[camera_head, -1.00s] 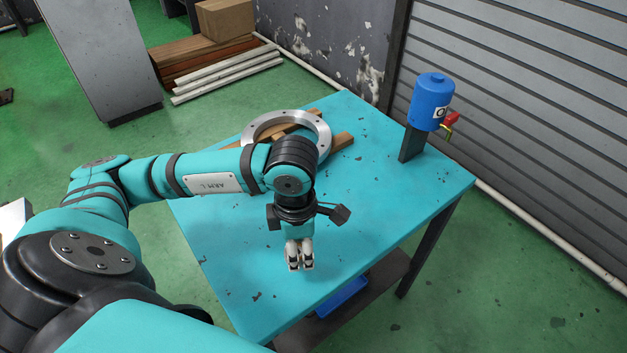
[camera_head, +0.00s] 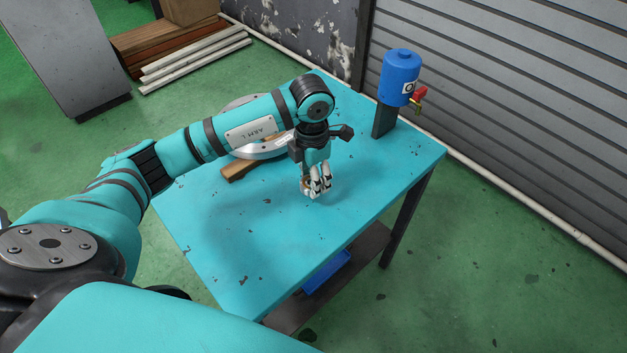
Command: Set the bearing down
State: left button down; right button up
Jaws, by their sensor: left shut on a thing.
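My left gripper (camera_head: 316,182) points down over the right half of the blue table (camera_head: 250,245). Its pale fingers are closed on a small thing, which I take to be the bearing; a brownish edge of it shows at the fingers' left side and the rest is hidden. The fingertips are close to the table top, but I cannot tell whether the held thing touches it. My right gripper is not in view.
A large metal ring (camera_head: 268,151) lies on wooden blocks (camera_head: 238,171), partly behind my left arm. A blue cylinder (camera_head: 399,76) with a red-handled valve stands on a dark post at the table's far right corner. The table's front is clear. A blue bin (camera_head: 327,272) sits below.

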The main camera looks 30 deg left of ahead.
pick_arm(q)
jog(key=shift+w, duration=0.35)
jog(key=shift+f, duration=0.2)
notch_tip(320, 180, down, 3)
jog(key=shift+p, duration=0.55)
jog(key=shift+f, duration=0.1)
jog(key=shift+f+b, duration=0.2)
jog(key=shift+b, duration=0.1)
jog(key=c, duration=0.6)
grip_release()
jog(key=shift+c, duration=0.2)
jog(key=shift+r, duration=0.1)
jog(key=shift+r, duration=0.1)
